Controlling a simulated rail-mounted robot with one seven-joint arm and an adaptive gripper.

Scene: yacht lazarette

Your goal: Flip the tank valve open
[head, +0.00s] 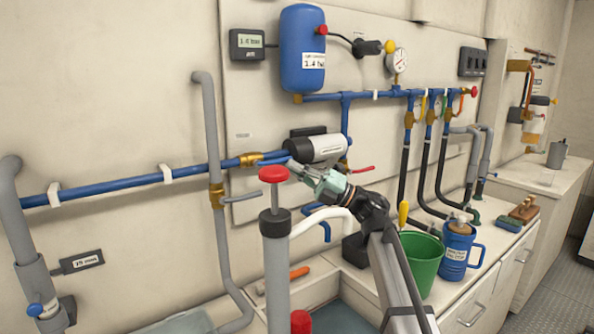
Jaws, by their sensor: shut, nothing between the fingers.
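My gripper (293,168) is at mid-picture, pointing left, with its fingers shut and empty. Its tips are just below the white-and-grey pump cylinder (317,149) and above the red knob (273,174); contact cannot be told. To its left, a brass valve (216,197) sits on the vertical grey pipe, with a grey lever (242,198) sticking out to the right, roughly level. Another brass fitting (251,159) is on the horizontal blue pipe. A red lever (361,169) shows to the right, behind my gripper. No readable label marks which one is the tank valve.
A grey post under the red knob stands in front of my gripper. A blue tank (302,60) hangs on the wall panel. A green bucket (422,262) and blue jug (457,250) stand on the right. An orange-handled tool (298,272) lies below.

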